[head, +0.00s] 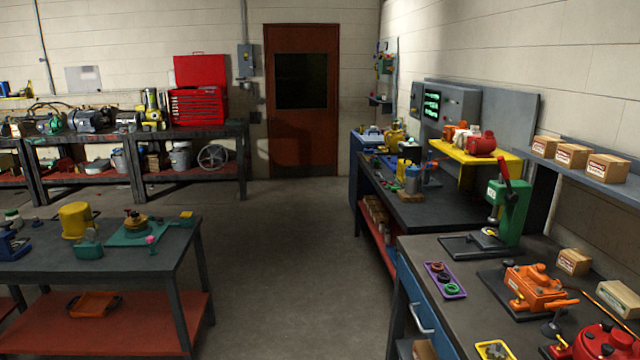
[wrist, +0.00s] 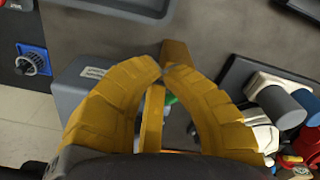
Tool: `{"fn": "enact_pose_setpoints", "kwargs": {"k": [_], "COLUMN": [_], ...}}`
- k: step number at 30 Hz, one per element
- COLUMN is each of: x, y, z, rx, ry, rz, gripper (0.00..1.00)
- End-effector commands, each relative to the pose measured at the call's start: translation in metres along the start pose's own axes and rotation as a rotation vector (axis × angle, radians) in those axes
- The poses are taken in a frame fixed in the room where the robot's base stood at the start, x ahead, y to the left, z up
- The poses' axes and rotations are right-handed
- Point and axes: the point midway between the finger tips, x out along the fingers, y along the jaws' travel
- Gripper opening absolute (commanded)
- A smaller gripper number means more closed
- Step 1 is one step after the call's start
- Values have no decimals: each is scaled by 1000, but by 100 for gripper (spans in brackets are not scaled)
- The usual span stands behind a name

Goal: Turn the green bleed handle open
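My gripper (wrist: 162,70) shows in the wrist view with curved yellow fingers. Their tips come together, and I see nothing clearly held between them. A narrow yellow bar (wrist: 152,118) stands in the gap between the fingers; I cannot tell whether it is part of my gripper. A small green patch (wrist: 171,99) shows behind the fingers, mostly hidden, and I cannot tell whether it is the bleed handle. A brown-orange block (wrist: 178,52) lies just beyond the tips. In the head view my gripper is not visible, and I cannot make out which green part is the bleed handle.
In the wrist view a grey labelled box (wrist: 78,82) is left of the fingers, and a white part with a blue-grey cap (wrist: 280,105) is right. In the head view a green press (head: 508,208) and an orange device (head: 535,287) stand on the right bench. The floor (head: 290,250) between benches is clear.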

Motion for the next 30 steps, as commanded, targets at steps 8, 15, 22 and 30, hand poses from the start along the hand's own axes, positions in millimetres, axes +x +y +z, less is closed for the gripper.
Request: {"fn": "enact_pose_setpoints", "kwargs": {"k": [8,15,22,30], "x": [-1,-14,-38,-59], "y": [2,2,2,2], "z": [5,4,4,4], "rx": [0,0,0,0], "ry": [0,0,0,-1], "rz": [0,0,0,-1], "gripper": [0,0,0,0]}}
